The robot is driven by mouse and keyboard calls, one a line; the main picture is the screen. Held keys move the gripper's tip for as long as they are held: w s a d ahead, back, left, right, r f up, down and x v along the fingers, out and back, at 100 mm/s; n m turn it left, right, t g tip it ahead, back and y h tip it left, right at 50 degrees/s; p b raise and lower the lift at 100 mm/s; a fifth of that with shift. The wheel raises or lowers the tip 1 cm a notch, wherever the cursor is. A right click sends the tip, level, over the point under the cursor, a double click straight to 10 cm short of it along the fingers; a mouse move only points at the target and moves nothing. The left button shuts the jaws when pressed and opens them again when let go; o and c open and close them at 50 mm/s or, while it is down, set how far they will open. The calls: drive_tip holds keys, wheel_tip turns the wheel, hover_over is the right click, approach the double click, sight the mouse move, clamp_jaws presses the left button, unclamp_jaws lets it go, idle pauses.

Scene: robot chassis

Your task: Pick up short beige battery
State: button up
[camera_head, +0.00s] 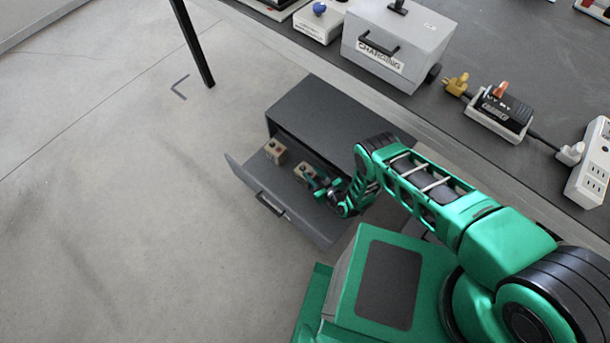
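Two small beige blocks that look like batteries sit in an open grey drawer (236,176). One beige battery (275,151) stands toward the left end of the drawer. The other beige battery (304,172) stands nearer the drawer's middle, just left of my gripper. Which one is shorter I cannot tell for sure. My gripper (314,184) is low over the drawer, right beside the middle battery. Its fingers are small and partly hidden by the wrist, so I cannot see whether they are apart or touch the battery.
The drawer belongs to a dark grey cabinet (325,110) below a dark table (480,45). A grey charging box (400,40), a charger with a black battery (500,112) and a white power strip (592,165) stand on the table.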

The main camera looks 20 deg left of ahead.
clamp_jaws()
idle(1.3)
